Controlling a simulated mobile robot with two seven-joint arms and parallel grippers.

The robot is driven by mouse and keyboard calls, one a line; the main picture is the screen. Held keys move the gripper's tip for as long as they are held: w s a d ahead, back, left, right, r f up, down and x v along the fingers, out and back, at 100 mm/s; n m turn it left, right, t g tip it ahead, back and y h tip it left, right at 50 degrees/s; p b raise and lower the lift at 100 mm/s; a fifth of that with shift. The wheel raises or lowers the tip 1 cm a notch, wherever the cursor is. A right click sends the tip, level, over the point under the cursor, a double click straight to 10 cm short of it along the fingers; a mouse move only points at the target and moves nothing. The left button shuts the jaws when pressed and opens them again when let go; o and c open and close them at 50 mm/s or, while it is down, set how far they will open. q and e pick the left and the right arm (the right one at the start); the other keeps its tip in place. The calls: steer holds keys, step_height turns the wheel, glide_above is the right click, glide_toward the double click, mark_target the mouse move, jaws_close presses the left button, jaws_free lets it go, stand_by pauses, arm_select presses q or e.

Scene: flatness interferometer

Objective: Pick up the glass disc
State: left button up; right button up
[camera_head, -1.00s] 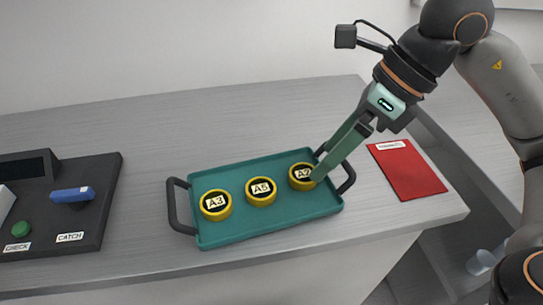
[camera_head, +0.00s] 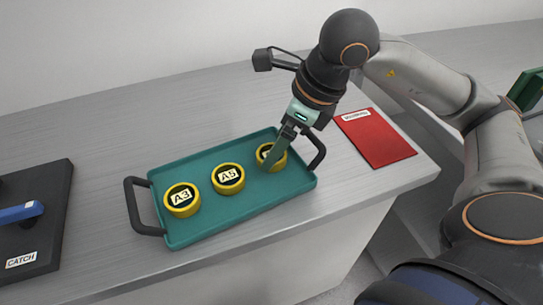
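Three round yellow-rimmed pieces with dark faces and labels sit in a row on a teal tray (camera_head: 190,232). The left one (camera_head: 182,200) reads A3 and the middle one (camera_head: 228,179) reads A5. The right one (camera_head: 271,157) is partly covered by my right gripper (camera_head: 270,165), which points down at its right part. The label there is mostly hidden. I cannot tell which piece holds the glass disc, or whether the fingers are closed on the rim. My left gripper is not in view.
The tray has a dark handle at each end. A red labelled folder or mat (camera_head: 375,138) lies right of it. A dark panel (camera_head: 40,240) with a blue lever (camera_head: 20,212) is at left. A green object (camera_head: 526,89) shows at the right edge. Bare counter lies behind the tray.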

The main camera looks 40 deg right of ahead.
steer(key=shift+x, duration=0.95)
steer(key=shift+r, duration=0.1)
steer(key=c, duration=1.2)
